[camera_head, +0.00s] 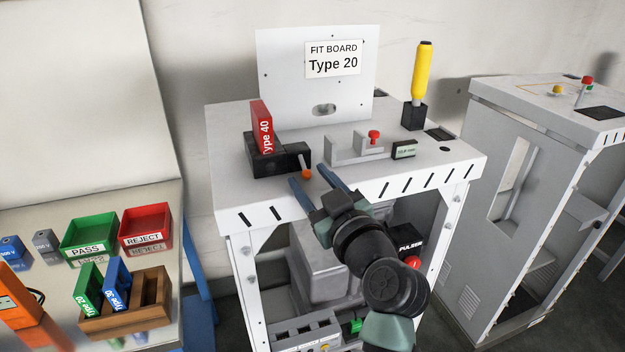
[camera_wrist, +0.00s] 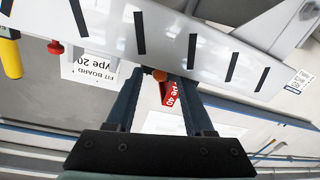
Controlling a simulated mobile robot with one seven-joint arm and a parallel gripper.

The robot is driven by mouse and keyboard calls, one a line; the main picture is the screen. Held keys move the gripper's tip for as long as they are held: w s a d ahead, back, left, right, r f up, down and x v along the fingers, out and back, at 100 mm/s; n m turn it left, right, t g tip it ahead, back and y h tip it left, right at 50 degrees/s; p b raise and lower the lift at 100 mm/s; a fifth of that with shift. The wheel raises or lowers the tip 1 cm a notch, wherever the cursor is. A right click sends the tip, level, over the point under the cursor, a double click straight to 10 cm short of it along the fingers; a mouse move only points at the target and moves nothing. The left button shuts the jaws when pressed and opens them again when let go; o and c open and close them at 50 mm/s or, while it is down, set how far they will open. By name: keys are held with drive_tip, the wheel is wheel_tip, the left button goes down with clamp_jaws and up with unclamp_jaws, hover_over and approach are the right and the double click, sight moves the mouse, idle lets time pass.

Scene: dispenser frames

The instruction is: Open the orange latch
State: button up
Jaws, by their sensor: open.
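The orange latch (camera_head: 306,174) is a small round knob at the front right of a black holder (camera_head: 268,163) on the white bench top. A red Type 40 board (camera_head: 261,124) stands upright in that holder. My gripper (camera_head: 309,177) is open at the front edge of the bench, its two blue fingers pointing toward the latch. In the head view one fingertip is left of the latch and one right. In the wrist view the latch (camera_wrist: 159,75) shows between the fingertips (camera_wrist: 159,83). I cannot tell whether they reach past it. Nothing is held.
A grey bracket with a red button (camera_head: 374,136), a small green display (camera_head: 404,150) and a yellow-handled tool (camera_head: 421,70) stand to the right. A "FIT BOARD Type 20" sign (camera_head: 333,59) is behind. Left are PASS (camera_head: 88,236) and REJECT (camera_head: 146,229) bins and a wooden rack (camera_head: 135,322).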

sight(302, 163)
clamp_jaws()
drive_tip(key=shift+r, duration=0.1)
drive_tip(key=r+g+p, duration=0.1)
drive_tip(key=p, duration=0.3)
drive_tip(key=shift+s+d+r+g+h+p, duration=0.1)
drive_tip(key=shift+r+g+h+p, duration=0.2)
drive_tip(key=shift+p, duration=0.05)
wheel_tip(302, 163, up, 2)
drive_tip(key=g+h+p, duration=0.1)
drive_tip(key=g+p, duration=0.1)
drive_tip(key=p, duration=0.5)
drive_tip(key=shift+g, duration=0.4)
drive_tip(key=g+p, duration=0.1)
drive_tip(key=p, duration=0.2)
drive_tip(key=r+g+h+p, duration=0.1)
drive_tip(key=g+p, duration=0.1)
drive_tip(key=shift+w+r+m+p, duration=0.15)
drive_tip(key=shift+w+m+p, duration=0.15)
drive_tip(key=shift+p, duration=0.1)
drive_tip(key=g+p, duration=0.1)
drive_tip(key=p, duration=0.1)
drive_tip(key=shift+w+a+r+g+h+p, duration=0.15)
drive_tip(key=shift+w+a+g+h+p, duration=0.1)
drive_tip(key=shift+g+h+p, duration=0.15)
